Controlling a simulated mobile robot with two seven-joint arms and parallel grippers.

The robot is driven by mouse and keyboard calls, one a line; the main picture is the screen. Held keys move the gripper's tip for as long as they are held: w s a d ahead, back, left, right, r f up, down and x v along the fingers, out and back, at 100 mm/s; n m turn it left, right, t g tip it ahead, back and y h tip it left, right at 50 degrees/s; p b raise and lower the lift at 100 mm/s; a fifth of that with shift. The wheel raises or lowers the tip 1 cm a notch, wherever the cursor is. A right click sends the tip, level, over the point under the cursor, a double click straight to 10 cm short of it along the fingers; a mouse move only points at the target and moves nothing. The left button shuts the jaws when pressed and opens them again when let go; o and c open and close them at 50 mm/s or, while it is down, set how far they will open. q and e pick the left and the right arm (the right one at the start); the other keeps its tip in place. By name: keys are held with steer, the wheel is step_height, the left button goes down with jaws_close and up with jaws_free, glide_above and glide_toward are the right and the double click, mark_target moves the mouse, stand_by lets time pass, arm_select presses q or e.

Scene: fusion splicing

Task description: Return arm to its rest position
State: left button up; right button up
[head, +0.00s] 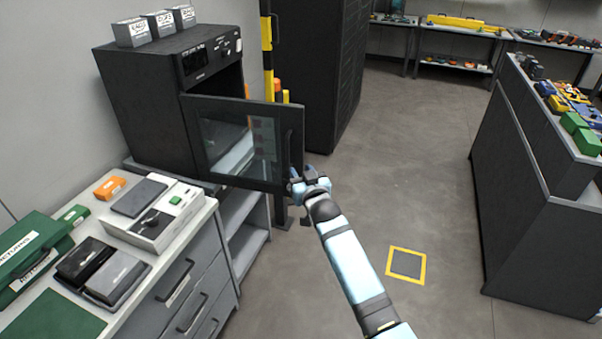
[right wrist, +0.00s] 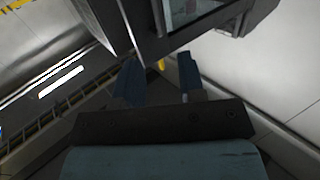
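My right arm reaches from the bottom of the head view to the dark oven door (head: 240,178), which stands open with a glass window. My right gripper (head: 303,178) is at the lower right corner of the door, by its handle side. In the right wrist view the two blue fingers of my right gripper (right wrist: 159,76) are spread apart, with nothing visibly held between them. The door's dark edge (right wrist: 160,44) lies just beyond the fingertips; I cannot tell whether they touch. My left arm and gripper are not in view.
The black oven (head: 160,105) carries several labelled boxes (head: 158,22). A grey drawer cabinet (head: 185,285) with cases on top stands at the lower left. A dark counter (head: 525,190) stands on the right. The floor between is clear, with a yellow-framed square (head: 407,265).

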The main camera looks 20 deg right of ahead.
steer(key=s+a+f+n+g+y, duration=0.1)
steer(key=s+f+g, duration=0.1)
steer(key=s+f, duration=0.55)
steer(key=s+f+g, duration=0.1)
steer(key=s+f, duration=0.4)
steer(key=s, duration=0.6)
steer(key=s+a+f+n+g+y, duration=0.1)
steer(key=s+f+g, duration=0.1)
steer(key=s+f, duration=0.55)
steer(key=s+a+g, duration=0.1)
steer(key=s+g, duration=0.1)
steer(key=s, duration=1.3)
steer(key=shift+s+a+f+n+y, duration=0.3)
steer(key=shift+s+a+n+y, duration=0.05)
steer(key=shift+n+y, duration=0.05)
steer(key=shift+w, duration=0.15)
